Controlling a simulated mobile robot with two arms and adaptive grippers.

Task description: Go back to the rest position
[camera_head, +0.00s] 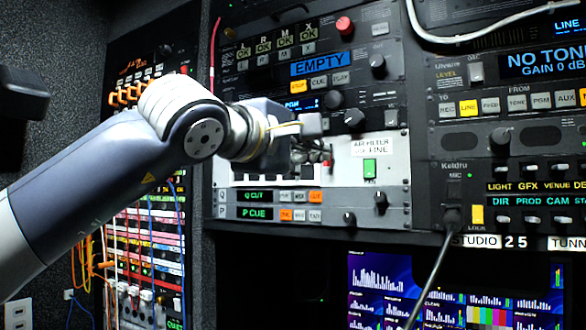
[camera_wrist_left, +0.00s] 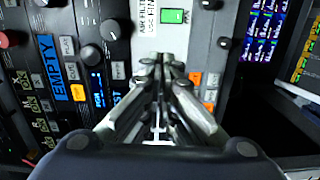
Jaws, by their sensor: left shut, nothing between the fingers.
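My left arm comes in from the left in the head view, and its left gripper (camera_head: 312,127) is in front of the rack panels, just left of the "AIR FILTER USE FINE" label (camera_head: 374,147). In the left wrist view the left gripper (camera_wrist_left: 160,62) has its fingers together, with nothing between them. The fingertips point at the white panel, near the label and the green switch (camera_wrist_left: 173,16). I cannot tell whether they touch the panel. My right gripper is not in view.
A rack of panels with knobs, buttons and a red knob (camera_head: 344,26) fills the middle and right. A grey cable (camera_head: 432,272) hangs at the lower right. A patch bay (camera_head: 150,255) with coloured cables stands at the left. Screens (camera_head: 455,290) sit below the rack.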

